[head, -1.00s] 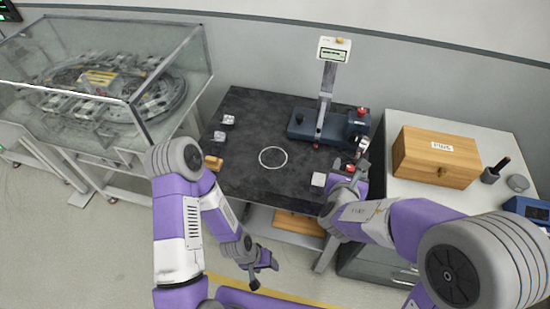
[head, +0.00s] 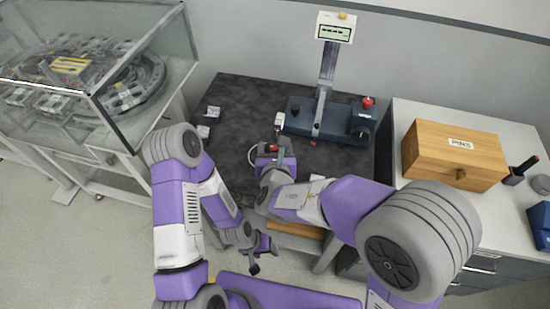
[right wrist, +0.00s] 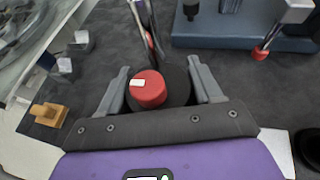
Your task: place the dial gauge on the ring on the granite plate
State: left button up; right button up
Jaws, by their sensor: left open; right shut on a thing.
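The dial gauge (head: 279,121) is in my right gripper (head: 272,160), above the granite plate (head: 245,95). In the right wrist view the gauge shows a red cap (right wrist: 149,89) over a black round base, with a metal post leaning up, between the two fingers of my right gripper (right wrist: 160,88). The white ring (head: 250,157) on the plate shows only as a left arc; my right gripper and arm hide the rest. I cannot tell whether the gauge touches the plate. My left gripper (head: 262,256) is open and empty, low in front of the plate.
A blue-based stand (head: 300,115) with a display is at the plate's back right. Two small metal blocks (head: 212,112) are at the left; a wooden block (right wrist: 48,113) shows in the wrist view. A glass-cased track stands left, a cabinet with a PINS box (head: 455,155) right.

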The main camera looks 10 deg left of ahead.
notch_tip(320, 180, down, 3)
jog(key=shift+f+b, duration=0.2)
jog(key=shift+b, duration=0.45)
jog(key=shift+f, duration=0.15)
jog(key=o, duration=1.4)
jog(key=shift+o, duration=0.2)
